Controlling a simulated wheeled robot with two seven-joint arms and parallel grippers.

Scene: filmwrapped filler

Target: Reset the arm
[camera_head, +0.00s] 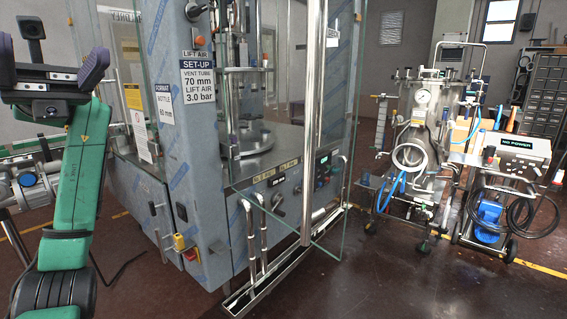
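My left arm (75,190) is green and black and rises from the bottom left corner, bent upward. My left gripper (50,62) is at the upper left, with its two purple-padded fingers spread wide apart and nothing between them. It is held up in front of the left side of the filling machine, and I see no contact. My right arm and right gripper are not in view.
The film-wrapped filling machine (192,140) with glass panels fills the middle. An open glass door (330,215) juts out toward me. A steel tank cart (415,150) and a "NO POWER" cart (510,150) stand to the right. The floor (400,285) at front right is clear.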

